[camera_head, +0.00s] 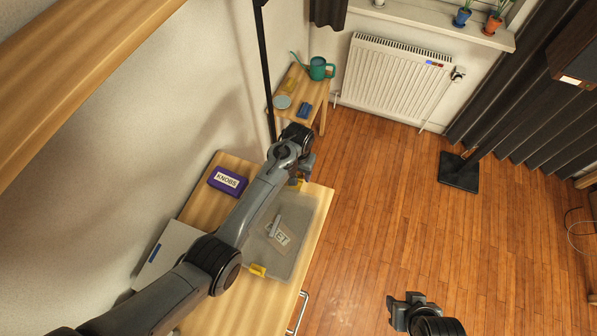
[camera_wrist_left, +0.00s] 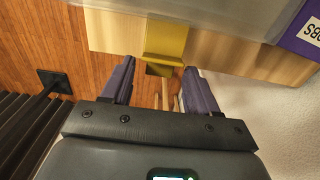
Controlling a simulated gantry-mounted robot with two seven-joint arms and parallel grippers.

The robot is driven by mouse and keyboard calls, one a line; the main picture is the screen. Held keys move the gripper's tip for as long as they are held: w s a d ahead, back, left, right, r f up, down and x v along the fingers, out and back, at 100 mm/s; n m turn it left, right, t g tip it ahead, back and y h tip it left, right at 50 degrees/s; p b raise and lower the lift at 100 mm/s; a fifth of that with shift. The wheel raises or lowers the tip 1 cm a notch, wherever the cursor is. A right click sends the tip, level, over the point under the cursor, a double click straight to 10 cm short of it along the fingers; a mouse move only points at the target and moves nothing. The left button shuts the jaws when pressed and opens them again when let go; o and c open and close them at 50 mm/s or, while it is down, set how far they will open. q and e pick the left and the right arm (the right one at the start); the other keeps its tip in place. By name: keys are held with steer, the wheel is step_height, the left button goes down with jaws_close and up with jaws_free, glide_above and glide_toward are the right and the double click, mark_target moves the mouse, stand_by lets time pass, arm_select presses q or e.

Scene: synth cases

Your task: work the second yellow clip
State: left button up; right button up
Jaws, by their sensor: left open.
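A clear plastic case (camera_head: 300,222) with a lid label lies on the wooden table, and its edge crosses the top of the left wrist view (camera_wrist_left: 215,12). One yellow clip (camera_head: 258,270) is on its near edge. Another yellow clip (camera_head: 297,184) is at its far edge, partly hidden by my left arm. A yellow clip (camera_wrist_left: 166,42) is large in the left wrist view, just beyond the fingertips and between their lines. My left gripper (camera_wrist_left: 158,70) is open and empty, apart from the clip. My right gripper (camera_head: 402,299) is low over the floor; its jaw opening is unclear.
A purple box labelled KNOBS (camera_head: 228,181) stands on the table (camera_head: 196,209) left of the case. A side table (camera_head: 318,99) behind holds a green watering can (camera_head: 319,69) and small items. A black stand (camera_head: 459,171) is at right; the floor between is clear.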

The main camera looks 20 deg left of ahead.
mark_target(299, 175)
arm_select(q)
steer(key=c, duration=0.8)
steer(key=shift+s+r+p, duration=0.1)
steer(key=shift+r+p, duration=0.15)
steer(key=shift+p, duration=0.45)
steer(key=t+p, duration=0.1)
steer(key=p, duration=0.1)
steer(key=s+r+t+p, duration=0.1)
steer(key=p, duration=0.1)
steer(key=t+p, duration=0.2)
steer(key=p, duration=0.1)
steer(key=shift+s+a+r, duration=0.15)
steer(key=shift+s+r, duration=0.1)
steer(key=shift+s, duration=0.1)
steer(key=shift+s+r+t+h+p, duration=0.1)
steer(key=shift+s+t+h+p, duration=0.2)
steer(key=shift+t+p, duration=0.4)
steer(key=shift+s+t+p, duration=0.3)
steer(key=shift+t+p, duration=0.05)
steer(key=shift+t, duration=0.45)
steer(key=o, duration=0.8)
